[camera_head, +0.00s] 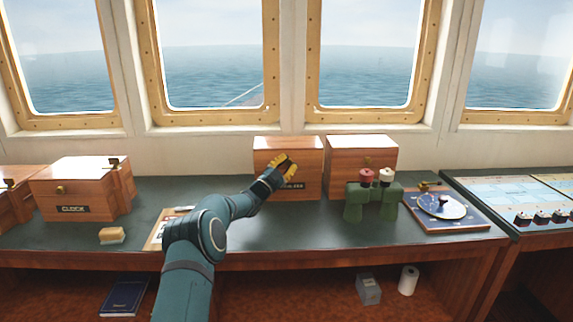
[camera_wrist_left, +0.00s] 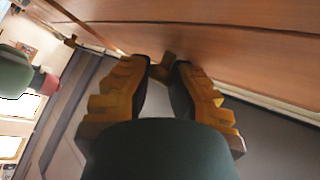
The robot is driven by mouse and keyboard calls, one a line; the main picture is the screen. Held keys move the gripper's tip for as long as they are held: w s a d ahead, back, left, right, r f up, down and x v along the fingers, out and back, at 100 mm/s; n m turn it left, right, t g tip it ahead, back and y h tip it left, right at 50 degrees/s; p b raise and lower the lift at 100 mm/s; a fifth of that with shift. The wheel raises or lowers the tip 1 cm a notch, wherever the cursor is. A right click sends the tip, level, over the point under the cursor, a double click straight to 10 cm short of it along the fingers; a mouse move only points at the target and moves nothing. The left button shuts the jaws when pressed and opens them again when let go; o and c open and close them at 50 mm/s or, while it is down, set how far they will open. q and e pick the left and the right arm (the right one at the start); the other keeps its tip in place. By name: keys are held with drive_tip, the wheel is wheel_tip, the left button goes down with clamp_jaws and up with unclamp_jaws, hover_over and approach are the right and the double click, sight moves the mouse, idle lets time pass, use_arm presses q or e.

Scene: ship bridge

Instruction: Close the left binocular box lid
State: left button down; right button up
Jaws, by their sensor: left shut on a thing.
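The left binocular box (camera_head: 263,160) is a brown wooden box at the back of the desk, with a dark label low on its front, partly hidden. Its lid (camera_head: 287,142) looks down, level with the box beside it, but I cannot tell if a gap remains. My left gripper (camera_head: 285,167) is at the box's front. My right gripper is not in view.
A similar box (camera_head: 345,155) stands just to the right, with green binoculars (camera_head: 372,203) before it. A blue chart board with a disc (camera_head: 442,207) lies further right. A clock box (camera_head: 75,190) and a small sponge-like block (camera_head: 112,235) are at left. Desk between is mostly clear.

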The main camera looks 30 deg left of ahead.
use_arm(q)
drive_tip(key=shift+d+f, duration=0.2)
drive_tip(key=shift+f, duration=0.1)
drive_tip(key=c, duration=1.3)
unclamp_jaws()
drive_tip(key=o, duration=0.5)
drive_tip(key=shift+w+d, duration=0.1)
drive_tip(key=shift+d, duration=0.05)
drive_tip(key=shift+a, duration=0.25)
drive_tip(key=shift+a, duration=0.1)
drive_tip(key=v, duration=0.7)
drive_tip(key=shift+s+d, duration=0.25)
drive_tip(key=shift+s, duration=0.05)
